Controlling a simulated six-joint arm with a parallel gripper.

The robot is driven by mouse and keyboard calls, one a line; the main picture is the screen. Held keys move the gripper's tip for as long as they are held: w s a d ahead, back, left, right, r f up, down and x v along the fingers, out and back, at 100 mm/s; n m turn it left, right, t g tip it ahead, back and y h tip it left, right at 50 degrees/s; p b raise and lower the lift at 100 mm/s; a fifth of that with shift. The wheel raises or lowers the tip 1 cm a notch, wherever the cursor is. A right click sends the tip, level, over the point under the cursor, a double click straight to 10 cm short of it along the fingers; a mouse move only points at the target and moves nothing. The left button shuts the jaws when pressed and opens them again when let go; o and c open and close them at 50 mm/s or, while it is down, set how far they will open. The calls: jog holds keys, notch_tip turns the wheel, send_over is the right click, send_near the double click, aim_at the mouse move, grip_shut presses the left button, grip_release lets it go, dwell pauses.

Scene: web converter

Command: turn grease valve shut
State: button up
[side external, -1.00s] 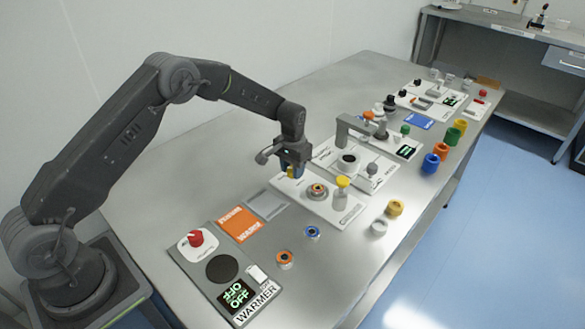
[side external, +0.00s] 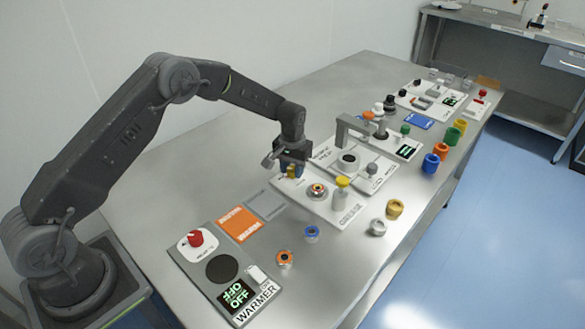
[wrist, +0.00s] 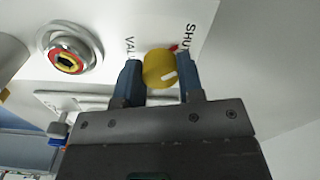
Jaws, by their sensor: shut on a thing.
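The grease valve is a round yellow knob (wrist: 160,69) with a white pointer line, on a white panel (wrist: 125,18). The line points toward the lower right in the wrist view. "VAL..." and "SHU..." lettering stands beside the knob, with a red mark near "SHU...". My gripper (wrist: 160,80) is shut on the knob, one blue finger on each side of it. In the side view my gripper (side external: 291,172) is at the far left part of the white grease panel (side external: 326,209) and hides most of the knob.
On the same panel stand a ringed orange-red part (side external: 317,190) and a yellow-topped post (side external: 342,182). A warmer panel (side external: 190,265) lies nearer the camera. A metal arm fixture (side external: 352,128) stands just beyond. Loose coloured cups line the right edge.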

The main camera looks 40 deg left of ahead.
aim_at(293, 168)
jog(key=o, duration=0.9)
jog(key=shift+r, duration=6.95)
